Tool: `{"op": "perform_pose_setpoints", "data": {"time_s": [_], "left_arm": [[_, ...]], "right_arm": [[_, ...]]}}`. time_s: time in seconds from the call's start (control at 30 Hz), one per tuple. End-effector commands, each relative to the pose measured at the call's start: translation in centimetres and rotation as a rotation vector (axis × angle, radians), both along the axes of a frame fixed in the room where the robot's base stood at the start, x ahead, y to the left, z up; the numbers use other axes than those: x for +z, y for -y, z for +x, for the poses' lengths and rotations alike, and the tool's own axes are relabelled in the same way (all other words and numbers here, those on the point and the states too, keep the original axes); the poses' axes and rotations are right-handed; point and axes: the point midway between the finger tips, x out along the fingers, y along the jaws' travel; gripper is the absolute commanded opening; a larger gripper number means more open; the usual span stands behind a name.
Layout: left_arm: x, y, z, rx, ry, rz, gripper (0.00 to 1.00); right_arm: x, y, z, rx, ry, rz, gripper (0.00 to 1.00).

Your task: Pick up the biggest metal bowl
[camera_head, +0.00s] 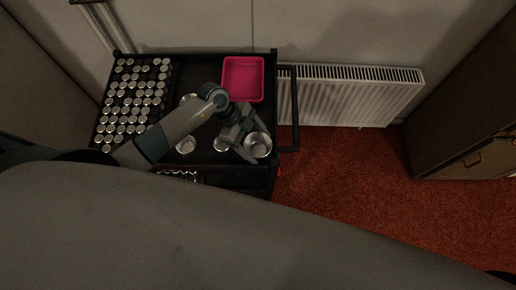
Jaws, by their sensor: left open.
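The biggest metal bowl (258,146) sits on the black cart top near its front right corner. Smaller metal bowls stand to its left: one (186,145) left of my gripper, and one (221,144) partly covered by the gripper. Another light round piece (188,99) shows partly behind my left arm. My left gripper (252,143) is open, over the biggest bowl's left side, with its fingers spread around part of the bowl. I cannot tell whether the fingers touch it. My right gripper is not in view.
A pink tray (243,79) sits at the cart's back right. Many small silver-topped jars (133,100) fill the cart's left side. The cart's handle (294,108) sticks out on the right, near a white radiator (345,97). Red carpet (350,185) lies clear between cart and brown cabinet (465,110).

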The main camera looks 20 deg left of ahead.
Motion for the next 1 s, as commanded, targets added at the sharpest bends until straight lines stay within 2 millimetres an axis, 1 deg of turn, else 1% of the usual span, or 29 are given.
{"op": "perform_pose_setpoints", "data": {"time_s": [0.5,0.53,0.57,0.6,0.63,1.0], "left_arm": [[-0.06,0.07,0.0,0.0,0.0,0.0,0.75],[-0.07,0.06,0.0,0.0,0.0,0.0,0.7],[-0.07,0.06,0.0,0.0,0.0,0.001,0.63],[-0.07,0.06,0.0,0.0,0.0,0.001,0.54],[-0.08,0.05,0.0,0.0,0.0,0.001,0.48],[0.1,0.05,0.02,0.001,0.001,0.001,0.48]], "right_arm": [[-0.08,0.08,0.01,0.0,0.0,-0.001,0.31],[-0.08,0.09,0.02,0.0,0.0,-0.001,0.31],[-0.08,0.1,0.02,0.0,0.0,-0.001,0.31],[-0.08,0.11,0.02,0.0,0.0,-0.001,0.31],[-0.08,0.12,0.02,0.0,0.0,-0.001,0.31],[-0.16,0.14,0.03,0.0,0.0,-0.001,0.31]]}}
